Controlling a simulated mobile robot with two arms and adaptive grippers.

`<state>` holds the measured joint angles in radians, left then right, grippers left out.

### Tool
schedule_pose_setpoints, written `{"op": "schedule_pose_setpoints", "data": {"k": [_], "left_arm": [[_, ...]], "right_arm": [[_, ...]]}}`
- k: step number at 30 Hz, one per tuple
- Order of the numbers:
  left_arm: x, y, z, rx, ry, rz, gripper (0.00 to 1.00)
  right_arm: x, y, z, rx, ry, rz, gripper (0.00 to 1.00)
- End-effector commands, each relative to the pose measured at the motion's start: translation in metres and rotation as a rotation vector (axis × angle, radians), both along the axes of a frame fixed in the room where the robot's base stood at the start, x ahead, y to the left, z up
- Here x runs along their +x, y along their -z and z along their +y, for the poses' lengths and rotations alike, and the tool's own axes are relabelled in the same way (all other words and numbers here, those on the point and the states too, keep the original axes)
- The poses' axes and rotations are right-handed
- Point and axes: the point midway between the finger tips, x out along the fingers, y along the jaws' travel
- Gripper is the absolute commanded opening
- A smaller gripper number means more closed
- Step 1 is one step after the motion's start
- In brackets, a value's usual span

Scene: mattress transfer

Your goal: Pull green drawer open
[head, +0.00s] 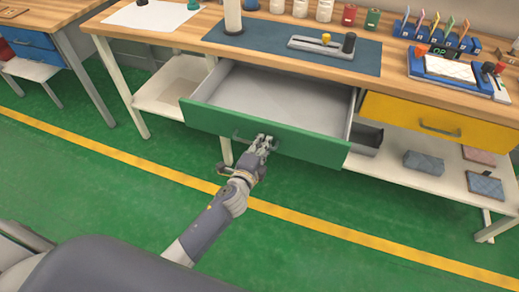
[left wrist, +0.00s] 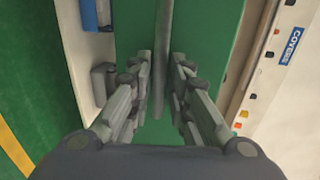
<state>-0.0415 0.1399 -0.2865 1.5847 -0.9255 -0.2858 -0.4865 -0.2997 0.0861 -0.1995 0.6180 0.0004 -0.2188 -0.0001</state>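The green drawer (head: 315,146) is pulled out from under the workbench, its light grey inside empty. Its grey handle (head: 240,138) is on the front face and shows as a long bar in the left wrist view (left wrist: 164,40). My left gripper (head: 265,143) is at the right part of the handle. In the left wrist view its fingers (left wrist: 163,75) are drawn in closely on either side of the bar, though contact on the left side is hard to see. My right gripper is in neither view.
A closed yellow drawer (head: 430,118) is to the right. The bench top (head: 290,52) carries a dark mat, jars and a tool holder. A lower shelf (head: 400,177) holds a grey bin and several blocks. The green floor in front is clear.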

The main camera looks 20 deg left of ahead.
Motion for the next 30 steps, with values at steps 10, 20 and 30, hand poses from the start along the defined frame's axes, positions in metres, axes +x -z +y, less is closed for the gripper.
{"op": "schedule_pose_setpoints", "data": {"k": [10, 20, 30], "left_arm": [[-0.048, -0.008, 0.002, 0.000, 0.000, 0.004, 0.18], [-0.100, -0.019, 0.003, -0.001, 0.000, 0.003, 0.18], [-0.116, -0.024, 0.004, 0.000, -0.001, 0.000, 0.18]], "right_arm": [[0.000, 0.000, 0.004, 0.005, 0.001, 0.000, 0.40], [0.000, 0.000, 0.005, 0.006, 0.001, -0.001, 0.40], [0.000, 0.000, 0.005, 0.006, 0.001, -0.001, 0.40]]}}
